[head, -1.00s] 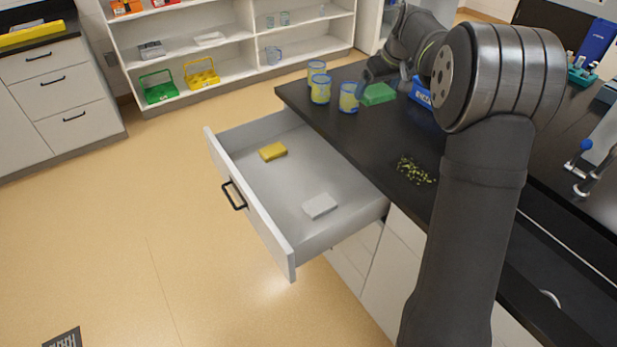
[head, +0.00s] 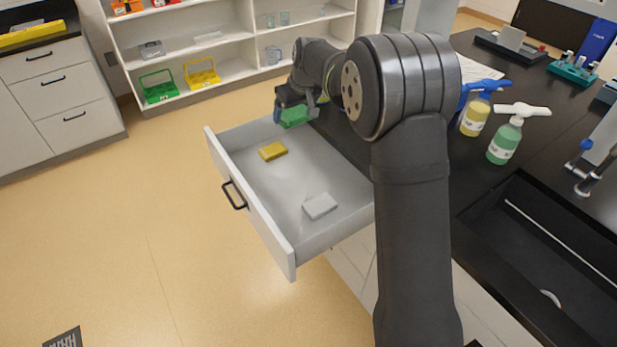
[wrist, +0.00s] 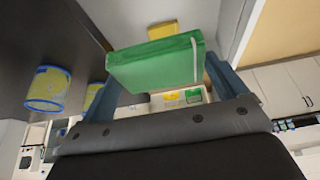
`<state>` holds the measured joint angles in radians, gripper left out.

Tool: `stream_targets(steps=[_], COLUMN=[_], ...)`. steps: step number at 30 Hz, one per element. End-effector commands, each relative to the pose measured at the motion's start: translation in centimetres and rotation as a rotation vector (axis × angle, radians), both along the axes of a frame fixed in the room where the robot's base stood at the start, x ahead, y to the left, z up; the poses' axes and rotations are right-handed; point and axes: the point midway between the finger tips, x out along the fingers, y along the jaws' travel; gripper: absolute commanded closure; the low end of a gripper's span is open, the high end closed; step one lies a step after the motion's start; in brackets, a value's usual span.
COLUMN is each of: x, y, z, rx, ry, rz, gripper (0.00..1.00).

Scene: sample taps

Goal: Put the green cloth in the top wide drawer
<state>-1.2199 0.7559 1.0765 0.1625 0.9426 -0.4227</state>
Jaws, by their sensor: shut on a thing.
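The green cloth (wrist: 155,64) is a folded block held between the fingers of my gripper (wrist: 170,75) in the wrist view. In the head view the green cloth (head: 295,117) hangs below my gripper (head: 290,108), at the far end of the open drawer near the counter edge. The wide drawer (head: 285,233) is pulled out, with a black handle (head: 234,195) on its front. Inside it lie a yellow block (head: 272,151) and a white block (head: 320,206), apart from each other. My gripper is shut on the cloth.
The black counter (head: 345,148) borders the drawer on the right. Spray bottles (head: 505,138) and a sink (head: 540,250) are farther right. Jars (wrist: 48,88) stand on the counter in the wrist view. The drawer floor between the blocks is clear.

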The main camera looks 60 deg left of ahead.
Motion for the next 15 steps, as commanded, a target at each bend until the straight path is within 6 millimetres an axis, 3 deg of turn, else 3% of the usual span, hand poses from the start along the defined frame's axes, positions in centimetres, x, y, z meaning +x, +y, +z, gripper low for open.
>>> stream_targets(steps=[9, 15], x=[0.0, 0.0], y=[-0.1, -0.1], z=[-12.0, -15.6], rx=[-0.007, -0.002], ry=[0.004, 0.001], rz=[-0.001, -0.001], gripper=[0.32, 0.32])
